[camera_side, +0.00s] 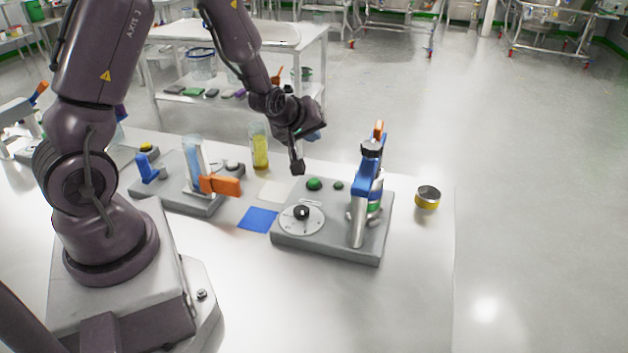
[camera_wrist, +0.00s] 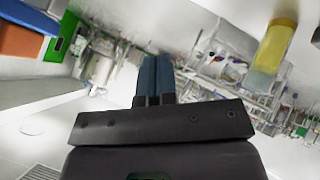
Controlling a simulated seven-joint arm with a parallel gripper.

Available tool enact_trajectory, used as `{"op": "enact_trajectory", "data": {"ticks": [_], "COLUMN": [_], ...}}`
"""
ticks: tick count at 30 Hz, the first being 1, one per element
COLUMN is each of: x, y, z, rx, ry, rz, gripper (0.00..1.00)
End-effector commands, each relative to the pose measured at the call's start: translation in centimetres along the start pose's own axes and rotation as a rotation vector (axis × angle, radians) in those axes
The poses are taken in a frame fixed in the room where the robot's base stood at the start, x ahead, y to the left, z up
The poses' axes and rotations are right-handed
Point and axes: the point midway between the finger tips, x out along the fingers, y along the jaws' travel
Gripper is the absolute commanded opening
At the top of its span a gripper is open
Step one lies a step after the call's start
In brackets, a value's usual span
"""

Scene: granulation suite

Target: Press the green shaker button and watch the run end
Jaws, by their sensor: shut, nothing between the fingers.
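The shaker is a grey box (camera_side: 330,242) on the white bench in the side view. A green domed button (camera_side: 314,184) sits near its back edge, with a smaller dark green piece (camera_side: 338,185) to its right. A white dial with a black knob (camera_side: 302,213) is at its front left. A blue clamp with an orange top (camera_side: 367,180) stands at its right, with a green-banded vessel (camera_side: 375,205) partly hidden behind it. My gripper (camera_side: 298,168) is shut and empty, above and slightly left of the green button. Its fingers show together in the wrist view (camera_wrist: 155,75); the button is not visible there.
A yellow-filled cylinder (camera_side: 260,150) stands behind, left of my gripper; it also shows in the wrist view (camera_wrist: 272,48). A second grey device (camera_side: 175,190) with an orange part (camera_side: 220,185) is left. A blue square (camera_side: 258,219) lies between. A yellow-banded tin (camera_side: 427,197) stands right.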

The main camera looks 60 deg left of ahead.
Motion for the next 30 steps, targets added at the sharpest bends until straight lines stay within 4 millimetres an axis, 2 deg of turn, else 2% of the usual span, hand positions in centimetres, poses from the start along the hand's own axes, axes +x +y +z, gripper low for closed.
{"op": "enact_trajectory", "data": {"ticks": [18,30], "x": [5.2,6.0], "y": [-3.8,-4.3], "z": [3.8,4.4], "rx": [0.002,0.001], "ry": [-0.003,-0.001], "rz": [-0.003,0.000], "gripper": [0.00,0.00]}}
